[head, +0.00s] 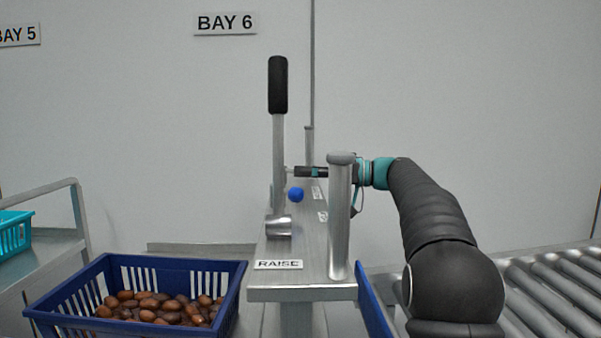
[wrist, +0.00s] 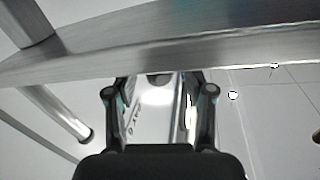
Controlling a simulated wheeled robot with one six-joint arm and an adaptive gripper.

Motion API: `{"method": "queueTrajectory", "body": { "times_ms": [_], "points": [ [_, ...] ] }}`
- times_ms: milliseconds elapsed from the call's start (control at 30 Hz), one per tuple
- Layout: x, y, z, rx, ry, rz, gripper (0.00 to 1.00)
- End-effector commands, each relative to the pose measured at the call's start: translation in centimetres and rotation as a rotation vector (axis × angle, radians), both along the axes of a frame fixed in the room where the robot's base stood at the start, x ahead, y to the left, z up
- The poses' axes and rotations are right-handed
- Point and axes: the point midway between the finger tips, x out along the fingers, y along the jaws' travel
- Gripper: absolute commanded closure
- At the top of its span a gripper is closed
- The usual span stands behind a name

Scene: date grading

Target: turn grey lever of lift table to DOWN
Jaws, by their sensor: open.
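A tall lever with a bare grey metal shaft (head: 278,160) and black grip (head: 278,85) stands upright on a narrow metal stand (head: 300,285). A RAISE label (head: 278,265) is on the stand's front. A blue ball knob (head: 295,195) sits just right of the shaft; what it belongs to is unclear. No DOWN label is readable. My gripper (head: 292,171) reaches in from the right behind a post, its tip beside the shaft; I cannot tell whether they touch. In the wrist view my gripper (wrist: 160,91) has its fingers apart, with no lever clearly between them.
A thick metal post (head: 339,220) stands in front of my gripper. A blue crate of dates (head: 235,300) is at lower left, a teal crate (head: 14,235) far left, and a roller conveyor (head: 550,290) at right. A metal plate (wrist: 180,35) crosses the wrist view.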

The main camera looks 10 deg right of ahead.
Motion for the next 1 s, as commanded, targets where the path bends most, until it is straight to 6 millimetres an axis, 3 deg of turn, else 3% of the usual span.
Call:
{"method": "queueTrajectory", "body": {
  "times_ms": [300,500,700,1000],
  "points": [
    [-2.3,-5.9,0.0,0.0,0.0,-0.004,0.47],
    [-3.4,-8.6,0.0,0.001,0.0,-0.002,0.47],
    [-3.8,-9.7,0.0,0.001,0.0,-0.001,0.47],
    [-3.9,-9.8,0.0,0.0,0.0,0.0,0.47]
  ]
}}
